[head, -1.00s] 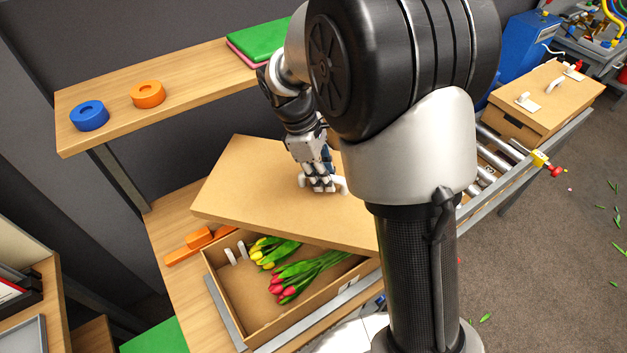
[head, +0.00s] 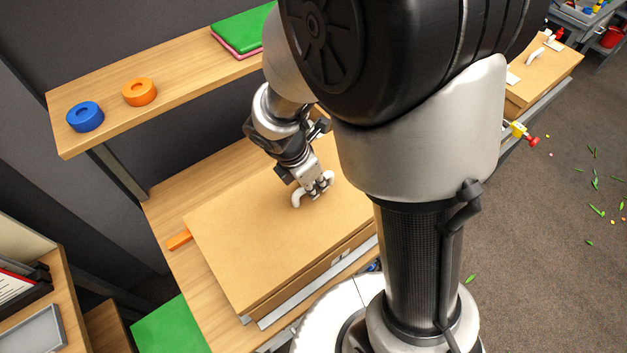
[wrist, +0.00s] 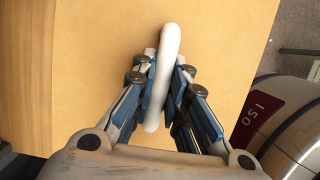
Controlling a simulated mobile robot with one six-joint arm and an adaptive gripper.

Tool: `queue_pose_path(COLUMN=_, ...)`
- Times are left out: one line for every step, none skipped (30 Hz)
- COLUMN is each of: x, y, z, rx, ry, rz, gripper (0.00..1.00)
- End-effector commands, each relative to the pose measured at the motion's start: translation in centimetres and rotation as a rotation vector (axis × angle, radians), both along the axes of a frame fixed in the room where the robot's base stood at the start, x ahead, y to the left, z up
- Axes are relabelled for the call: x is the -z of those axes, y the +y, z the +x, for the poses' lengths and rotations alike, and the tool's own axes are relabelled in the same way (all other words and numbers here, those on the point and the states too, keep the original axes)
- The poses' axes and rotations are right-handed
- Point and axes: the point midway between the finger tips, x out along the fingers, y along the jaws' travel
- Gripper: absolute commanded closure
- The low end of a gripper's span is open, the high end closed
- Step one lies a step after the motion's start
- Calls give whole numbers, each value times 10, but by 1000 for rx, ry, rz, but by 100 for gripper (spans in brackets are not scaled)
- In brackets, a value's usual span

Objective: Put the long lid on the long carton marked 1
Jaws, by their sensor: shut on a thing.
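The long lid (head: 255,240) is a flat brown board with a white handle (head: 298,199). It lies over the long carton (head: 335,262), hiding the inside and the tulips. Only a strip of the carton's front side shows below the lid's edge. I cannot tell whether the lid is fully seated. My gripper (head: 313,192) is shut on the white handle. In the wrist view the fingers (wrist: 164,85) close on both sides of the handle (wrist: 171,42), with the lid's brown surface (wrist: 75,60) behind. No number mark is readable.
An orange tool (head: 179,239) shows at the lid's left edge. Another lidded carton (head: 545,70) stands far right. Leaves litter the floor.

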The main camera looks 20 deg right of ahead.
Motion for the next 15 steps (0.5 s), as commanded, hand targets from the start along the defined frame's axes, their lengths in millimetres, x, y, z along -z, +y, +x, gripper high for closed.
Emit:
queue_pose_path(x=3, y=0, z=0, rx=0, ry=-1, rz=0, gripper=100)
queue_pose_path(x=6, y=0, z=0, rx=0, ry=0, rz=0, gripper=100)
queue_pose_path(x=9, y=0, z=0, rx=0, ry=0, rz=0, gripper=100)
queue_pose_path(x=11, y=0, z=0, rx=1, ry=0, rz=0, gripper=100)
queue_pose_path(x=14, y=0, z=0, rx=1, ry=0, rz=0, gripper=100)
queue_pose_path(x=17, y=0, z=0, rx=1, ry=0, rz=0, gripper=100)
queue_pose_path(x=20, y=0, z=0, rx=2, ry=-1, rz=0, gripper=100)
queue_pose_path(x=23, y=0, z=0, rx=2, ry=-1, rz=0, gripper=100)
queue_pose_path(x=27, y=0, z=0, rx=2, ry=-1, rz=0, gripper=100)
queue_pose_path(x=30, y=0, z=0, rx=2, ry=-1, rz=0, gripper=100)
queue_pose_path(x=33, y=0, z=0, rx=2, ry=-1, rz=0, gripper=100)
queue_pose_path(x=37, y=0, z=0, rx=2, ry=-1, rz=0, gripper=100)
queue_pose_path(x=40, y=0, z=0, rx=2, ry=-1, rz=0, gripper=100)
queue_pose_path(x=43, y=0, z=0, rx=2, ry=-1, rz=0, gripper=100)
queue_pose_path(x=46, y=0, z=0, rx=1, ry=0, rz=0, gripper=100)
